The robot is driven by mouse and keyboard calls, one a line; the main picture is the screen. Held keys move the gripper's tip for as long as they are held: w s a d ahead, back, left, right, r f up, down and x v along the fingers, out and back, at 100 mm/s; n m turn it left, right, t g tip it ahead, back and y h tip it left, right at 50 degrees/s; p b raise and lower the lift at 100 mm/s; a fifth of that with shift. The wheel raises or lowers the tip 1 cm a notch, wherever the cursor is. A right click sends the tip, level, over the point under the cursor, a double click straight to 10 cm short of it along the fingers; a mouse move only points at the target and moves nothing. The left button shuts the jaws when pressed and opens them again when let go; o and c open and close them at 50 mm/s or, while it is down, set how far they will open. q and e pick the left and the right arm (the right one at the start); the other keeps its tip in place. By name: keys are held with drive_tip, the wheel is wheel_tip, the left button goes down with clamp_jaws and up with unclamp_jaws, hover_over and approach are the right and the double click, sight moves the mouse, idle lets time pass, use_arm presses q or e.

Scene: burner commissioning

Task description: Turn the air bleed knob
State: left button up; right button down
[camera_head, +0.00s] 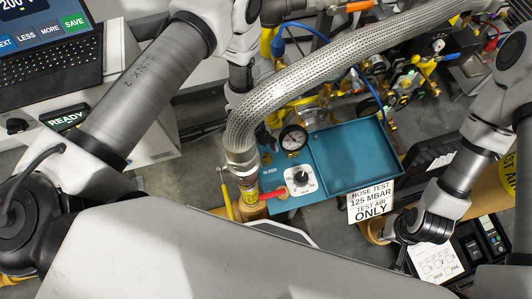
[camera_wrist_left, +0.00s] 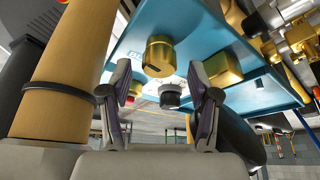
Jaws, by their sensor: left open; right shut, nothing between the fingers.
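In the left wrist view a black knob (camera_wrist_left: 170,95) shows beyond and between the spread fingers, under the panel's edge in the picture. My left gripper (camera_wrist_left: 160,86) is open, with nothing between its fingers; I cannot tell touching from apart, but a gap seems to remain. In the head view its fingers are hidden behind the braided hose. My right gripper (camera_head: 392,232) is shut and empty, low at the right, away from the knob.
A thick braided hose (camera_head: 300,72) arches over the panel's left side. A pressure gauge (camera_head: 293,138) and a red lever (camera_head: 273,194) flank the knob. Brass fittings (camera_wrist_left: 158,57) stand close to the left fingers. A "HOSE TEST" sign (camera_head: 372,201) hangs at the tray's corner.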

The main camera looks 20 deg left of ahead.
use_arm(q)
drive_tip(key=shift+d+f, duration=0.1)
drive_tip(key=shift+f, duration=0.25)
drive_tip(key=c, duration=1.2)
drive_tip(key=shift+o, duration=0.2)
drive_tip(key=shift+s+n, duration=0.1)
drive_tip(key=shift+n, duration=0.3)
drive_tip(key=shift+s+n+t+h+p, duration=0.15)
drive_tip(key=shift+n+t+p, duration=0.35)
drive_tip(key=shift+n, duration=0.8)
drive_tip(key=shift+w+n+t+h+p, duration=0.15)
drive_tip(key=shift+n+t, duration=0.55)
drive_tip(key=shift+n, duration=0.6)
drive_tip(key=o, duration=1.2)
drive_tip(key=shift+c, duration=0.2)
